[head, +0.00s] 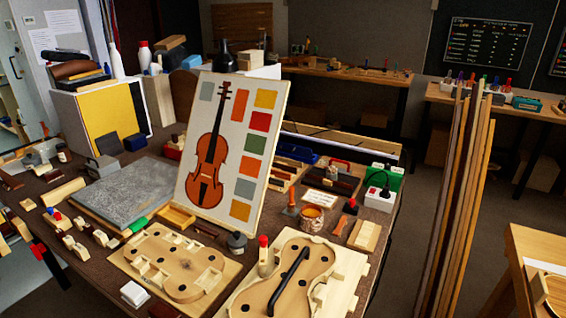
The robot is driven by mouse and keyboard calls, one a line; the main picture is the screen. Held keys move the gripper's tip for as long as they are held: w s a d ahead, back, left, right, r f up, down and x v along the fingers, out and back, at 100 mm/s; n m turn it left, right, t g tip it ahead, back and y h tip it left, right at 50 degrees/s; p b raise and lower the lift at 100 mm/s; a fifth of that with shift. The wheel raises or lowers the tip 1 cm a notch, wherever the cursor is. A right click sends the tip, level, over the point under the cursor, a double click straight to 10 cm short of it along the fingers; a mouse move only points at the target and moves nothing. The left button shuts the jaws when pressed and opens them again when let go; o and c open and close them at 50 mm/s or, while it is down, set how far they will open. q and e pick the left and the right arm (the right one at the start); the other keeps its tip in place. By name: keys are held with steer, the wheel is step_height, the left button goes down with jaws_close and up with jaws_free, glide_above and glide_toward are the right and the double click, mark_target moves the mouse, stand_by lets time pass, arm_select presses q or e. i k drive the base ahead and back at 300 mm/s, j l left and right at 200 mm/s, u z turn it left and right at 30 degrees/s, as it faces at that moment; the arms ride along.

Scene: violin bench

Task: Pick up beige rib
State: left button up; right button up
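No piece stands out clearly as the beige rib. Small light-wood pieces lie at the left of the bench, among them a beige block (64,191) and several smaller pieces near the front left edge. A violin-shaped wooden form (178,262) lies flat on the bench at front centre. A second violin-shaped form (262,292) lies to its right, with a dark bent bar across it. Neither of my grippers is in view.
A board with a painted violin and colour swatches (236,145) stands tilted mid-bench. A grey slab (125,190) lies left of it. A jar (312,217), a white-and-green box (381,193) and tools crowd the right side. Tall wood strips (462,200) stand right of the bench.

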mark_target(292, 163)
steer(key=i+l+u, duration=0.55)
steer(key=l+u, duration=0.15)
steer(key=l, duration=0.15)
steer(key=i+l+u, duration=0.1)
steer(key=l+u, duration=0.15)
steer(key=l, duration=0.1)
